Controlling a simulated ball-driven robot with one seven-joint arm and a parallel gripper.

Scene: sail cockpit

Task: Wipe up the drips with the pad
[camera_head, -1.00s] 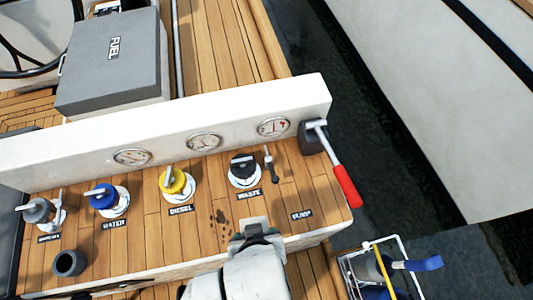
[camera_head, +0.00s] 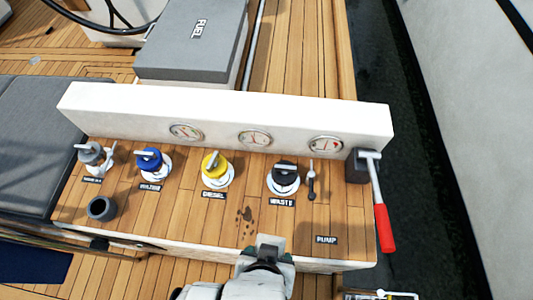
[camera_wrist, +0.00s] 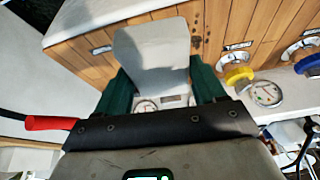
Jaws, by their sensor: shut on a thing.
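A light grey pad (camera_wrist: 150,48) is held between the two green fingers of my gripper (camera_wrist: 160,84). In the head view my gripper (camera_head: 266,258) is at the front edge of the wooden console (camera_head: 200,228), with the pale pad (camera_head: 270,240) at its tip. Dark brown drips (camera_head: 247,216) lie on the planks just beyond and left of the pad, below the black waste cap. They also show in the wrist view (camera_wrist: 197,42), right beside the pad's edge. I cannot tell whether the pad touches the wood.
Black (camera_head: 284,177), yellow (camera_head: 215,168) and blue (camera_head: 150,162) caps stand in a row behind. A red-handled lever (camera_head: 384,225) is at the right end, a dark cup (camera_head: 102,209) at the left. A white gauge panel (camera_head: 290,122) rises behind the caps.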

